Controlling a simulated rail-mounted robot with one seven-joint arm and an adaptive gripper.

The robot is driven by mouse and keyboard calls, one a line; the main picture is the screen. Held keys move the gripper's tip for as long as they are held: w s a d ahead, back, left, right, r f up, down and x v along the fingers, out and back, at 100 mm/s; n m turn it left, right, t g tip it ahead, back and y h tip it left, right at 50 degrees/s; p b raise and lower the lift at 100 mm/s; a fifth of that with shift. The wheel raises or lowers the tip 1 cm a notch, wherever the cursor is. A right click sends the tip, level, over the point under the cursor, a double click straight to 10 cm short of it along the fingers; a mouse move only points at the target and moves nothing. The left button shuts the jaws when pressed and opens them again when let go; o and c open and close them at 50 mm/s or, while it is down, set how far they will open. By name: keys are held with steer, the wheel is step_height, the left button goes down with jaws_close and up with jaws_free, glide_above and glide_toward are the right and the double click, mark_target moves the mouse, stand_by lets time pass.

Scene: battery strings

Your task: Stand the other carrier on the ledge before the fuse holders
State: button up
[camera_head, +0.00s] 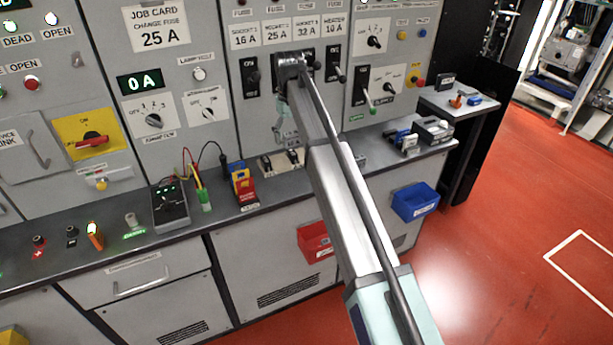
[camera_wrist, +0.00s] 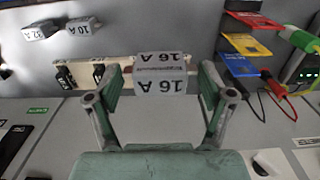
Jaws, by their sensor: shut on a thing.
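My gripper (camera_wrist: 160,80) is shut on a pale grey carrier (camera_wrist: 161,86) marked 16 A, held between the two fingertips in the wrist view. In the head view my arm reaches to the panel front, and my gripper (camera_head: 284,122) is partly hidden there; I cannot make out the carrier. The fuse holders, such as the black one at the left (camera_head: 251,78) and one at the right (camera_head: 334,63), are on the panel above the grey ledge (camera_head: 225,209). Two more pale carriers, marked 10 A (camera_wrist: 82,27) and 32 A (camera_wrist: 38,31), show at upper left in the wrist view.
A cream rack with black pieces (camera_wrist: 66,76) lies near the held carrier. Red, yellow and blue card holders (camera_head: 241,184) and a meter (camera_head: 169,206) with leads stand left of it on the ledge. Red (camera_head: 314,242) and blue (camera_head: 414,202) bins hang below.

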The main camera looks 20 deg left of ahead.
mark_target(294, 187)
step_height(294, 187, down, 17)
steer(key=p, duration=0.4)
steer(key=shift+w+d+f, duration=0.1)
steer(key=shift+d+f, duration=0.05)
steer(key=shift+f, duration=0.2)
steer(key=o, duration=1.1)
steer(key=shift+r, duration=0.1)
